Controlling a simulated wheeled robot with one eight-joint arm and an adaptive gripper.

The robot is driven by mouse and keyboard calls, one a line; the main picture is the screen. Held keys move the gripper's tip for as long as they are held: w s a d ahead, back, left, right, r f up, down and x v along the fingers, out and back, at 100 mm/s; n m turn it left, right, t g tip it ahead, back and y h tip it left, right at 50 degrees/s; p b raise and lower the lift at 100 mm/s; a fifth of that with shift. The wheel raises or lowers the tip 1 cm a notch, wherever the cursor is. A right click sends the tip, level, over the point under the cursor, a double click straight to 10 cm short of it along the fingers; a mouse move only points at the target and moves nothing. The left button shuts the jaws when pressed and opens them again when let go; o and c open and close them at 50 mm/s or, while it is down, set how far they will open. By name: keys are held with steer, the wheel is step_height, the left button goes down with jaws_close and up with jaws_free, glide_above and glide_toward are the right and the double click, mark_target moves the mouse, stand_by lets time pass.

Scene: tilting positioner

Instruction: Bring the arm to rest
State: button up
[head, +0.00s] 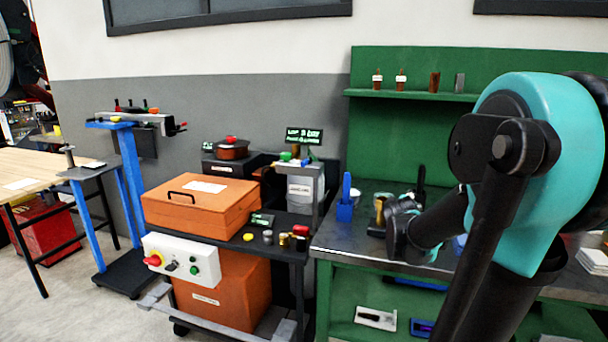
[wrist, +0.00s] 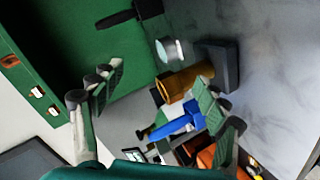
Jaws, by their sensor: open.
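My arm, teal and black, fills the right of the head view, reaching over the grey-topped green workbench (head: 345,238). Its far end hides part of the bench top, and the fingers are hard to make out there. In the wrist view my gripper (wrist: 156,84) is open, with its two ridged green fingers well apart. No object is held between them. Beyond the fingers are a brass-coloured cylinder (wrist: 184,82) in a dark holder (wrist: 222,64) and a blue holder (wrist: 180,122). They look apart from the fingers, though the right finger overlaps them in the picture.
The blue holder also shows in the head view (head: 345,211). An orange box (head: 200,206) sits on a dark cart to the left, above a white control box (head: 181,260). A green shelf (head: 415,95) carries small bottles. Bare floor shows at lower left.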

steer(key=s+a+f+m+g+y, duration=0.1)
steer(key=s+a+f+m+g, duration=0.1)
steer(key=s+f, duration=0.4)
steer(key=s+a+f+m+g+y, duration=0.2)
steer(key=s+a+f, duration=0.3)
steer(key=s, duration=0.6)
steer(key=s+a+f+m+g+y, duration=0.1)
steer(key=s+a+f+m+g, duration=0.3)
steer(key=s+f, duration=0.4)
steer(key=shift+s+a+f+g, duration=0.25)
steer(key=shift+s+f+g, duration=0.05)
steer(key=shift+s, duration=0.55)
